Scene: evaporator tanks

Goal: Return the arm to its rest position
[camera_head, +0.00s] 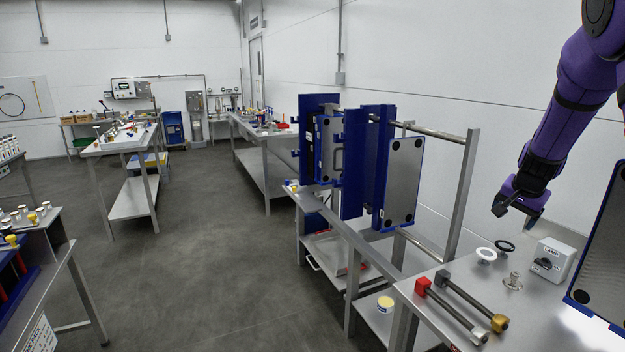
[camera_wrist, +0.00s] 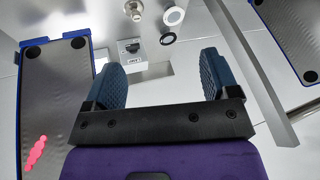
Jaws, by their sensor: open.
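My purple arm reaches in from the upper right of the head view. My gripper (camera_head: 515,208) hangs in the air above the right-hand steel table, over the area of the rings and the lamp box, and touches nothing that I can see. In the wrist view my gripper (camera_wrist: 165,80) shows two blue-grey ribbed finger pads standing wide apart with nothing between them. The grey lamp switch box (camera_wrist: 132,48) shows beyond the gap, near the left finger, and it also stands on the table in the head view (camera_head: 552,262).
A white ring (camera_head: 486,255), a black ring (camera_head: 505,246) and a metal fitting (camera_head: 513,281) lie near the box. Red-ended (camera_head: 422,287) and brass-ended (camera_head: 499,323) tools lie in front. A blue-framed panel (camera_head: 603,262) stands right; blue-framed plates (camera_head: 404,180) stand left. Floor (camera_head: 230,270) is clear.

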